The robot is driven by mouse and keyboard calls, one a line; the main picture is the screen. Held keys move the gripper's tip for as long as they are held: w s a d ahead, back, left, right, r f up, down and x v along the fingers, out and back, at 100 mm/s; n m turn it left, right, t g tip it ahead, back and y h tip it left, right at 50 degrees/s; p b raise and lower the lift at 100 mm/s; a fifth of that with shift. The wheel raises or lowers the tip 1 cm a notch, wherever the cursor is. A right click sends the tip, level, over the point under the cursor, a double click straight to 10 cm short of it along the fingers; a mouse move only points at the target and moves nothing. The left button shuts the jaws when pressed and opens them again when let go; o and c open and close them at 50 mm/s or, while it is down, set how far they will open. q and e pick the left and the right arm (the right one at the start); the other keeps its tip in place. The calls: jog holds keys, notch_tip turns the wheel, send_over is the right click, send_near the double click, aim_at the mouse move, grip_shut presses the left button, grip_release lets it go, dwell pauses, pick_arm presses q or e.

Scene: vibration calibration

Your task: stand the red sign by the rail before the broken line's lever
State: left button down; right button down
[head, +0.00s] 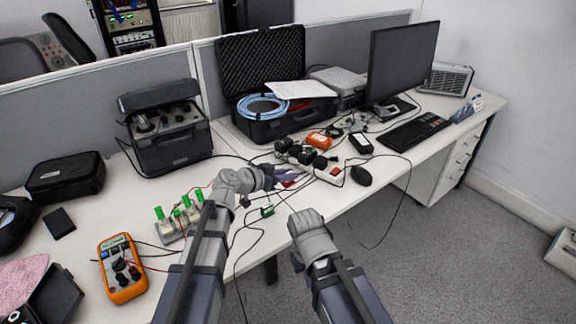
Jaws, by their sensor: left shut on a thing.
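A pale rail (168,233) with several upright green-topped levers (186,202) stands on the desk, left of my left arm. Which lever belongs to the broken line I cannot tell. My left gripper (283,176) is shut, reaching right over the desk, well right of the rail. A small red piece (288,184), apparently the red sign, shows at its fingertips; its shape is too small to make out. My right gripper (305,220) is near the desk's front edge, and its jaws cannot be made out.
An orange meter (122,268) lies front left with leads running toward the rail. A small green part (267,211) and loose cables lie near the front edge. A power strip (322,172) with plugs lies right of my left gripper. Open cases stand behind.

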notch_tip(320, 180, up, 15)
jog(key=p, duration=1.4)
jog(key=shift+f, duration=0.15)
